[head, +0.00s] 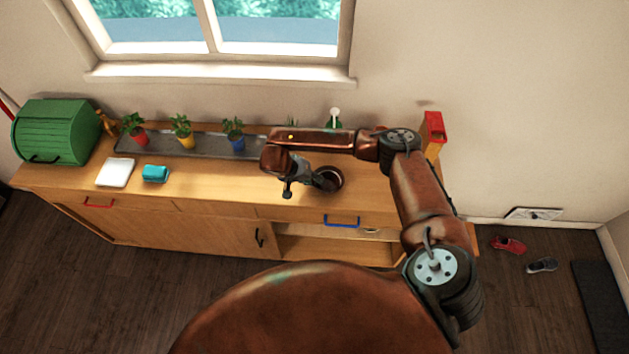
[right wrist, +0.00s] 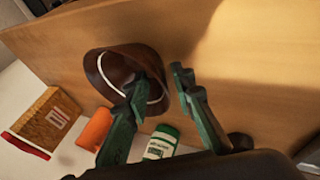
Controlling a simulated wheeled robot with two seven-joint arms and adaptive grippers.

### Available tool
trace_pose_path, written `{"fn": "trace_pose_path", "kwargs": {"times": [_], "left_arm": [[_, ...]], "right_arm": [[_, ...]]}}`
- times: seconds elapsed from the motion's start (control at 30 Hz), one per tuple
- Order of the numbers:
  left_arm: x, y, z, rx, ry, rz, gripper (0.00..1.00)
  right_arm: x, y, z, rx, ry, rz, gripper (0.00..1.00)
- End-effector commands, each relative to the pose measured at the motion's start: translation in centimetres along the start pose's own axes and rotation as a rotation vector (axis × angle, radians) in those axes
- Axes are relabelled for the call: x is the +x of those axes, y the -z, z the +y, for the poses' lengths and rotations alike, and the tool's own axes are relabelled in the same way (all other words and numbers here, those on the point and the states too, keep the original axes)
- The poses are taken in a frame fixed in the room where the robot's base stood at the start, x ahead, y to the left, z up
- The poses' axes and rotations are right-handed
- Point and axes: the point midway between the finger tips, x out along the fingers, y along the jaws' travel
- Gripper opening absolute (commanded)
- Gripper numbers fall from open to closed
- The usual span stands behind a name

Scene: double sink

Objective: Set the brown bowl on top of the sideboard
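The brown bowl (head: 334,181) stands upright on the wooden top of the sideboard (head: 205,189), right of the middle. It also shows in the right wrist view (right wrist: 113,68), dark inside with a pale line. My right gripper (head: 317,181) is at the bowl's left side in the head view. In the right wrist view its fingers (right wrist: 160,79) are apart, one over the bowl's opening and one beyond its rim. I see a gap between fingers and rim; contact cannot be made out. My left gripper is not in view.
A long grey tray (head: 205,146) with potted plants lies along the back. A green bread box (head: 57,132), white pad (head: 115,173) and turquoise item (head: 155,173) are at the left. A red-topped box (head: 433,132) stands at the right end. The front middle of the top is clear.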

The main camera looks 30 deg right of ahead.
Motion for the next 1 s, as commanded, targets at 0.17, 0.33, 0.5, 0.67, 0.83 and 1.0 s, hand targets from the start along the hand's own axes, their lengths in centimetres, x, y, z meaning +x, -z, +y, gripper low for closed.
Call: {"fn": "trace_pose_path", "kwargs": {"times": [0.17, 0.33, 0.5, 0.67, 0.83, 1.0], "left_arm": [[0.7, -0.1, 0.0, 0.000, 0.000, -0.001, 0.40], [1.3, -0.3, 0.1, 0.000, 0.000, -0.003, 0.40], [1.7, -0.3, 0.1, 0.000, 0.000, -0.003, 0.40], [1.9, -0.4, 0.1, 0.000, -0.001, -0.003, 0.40], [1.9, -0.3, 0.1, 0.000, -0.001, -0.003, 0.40], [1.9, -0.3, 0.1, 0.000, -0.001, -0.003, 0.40]], "right_arm": [[-3.2, 0.2, -0.2, -0.002, 0.005, 0.006, 0.23], [-6.9, 0.1, -0.2, -0.001, 0.004, 0.006, 0.23], [-9.8, 0.1, -0.2, 0.000, 0.004, 0.005, 0.23], [-11.3, 0.0, -0.1, -0.001, 0.002, 0.003, 0.23], [-11.7, 0.0, -0.1, -0.001, 0.002, 0.002, 0.23], [-11.7, 0.0, -0.1, -0.001, 0.002, 0.001, 0.23]]}}
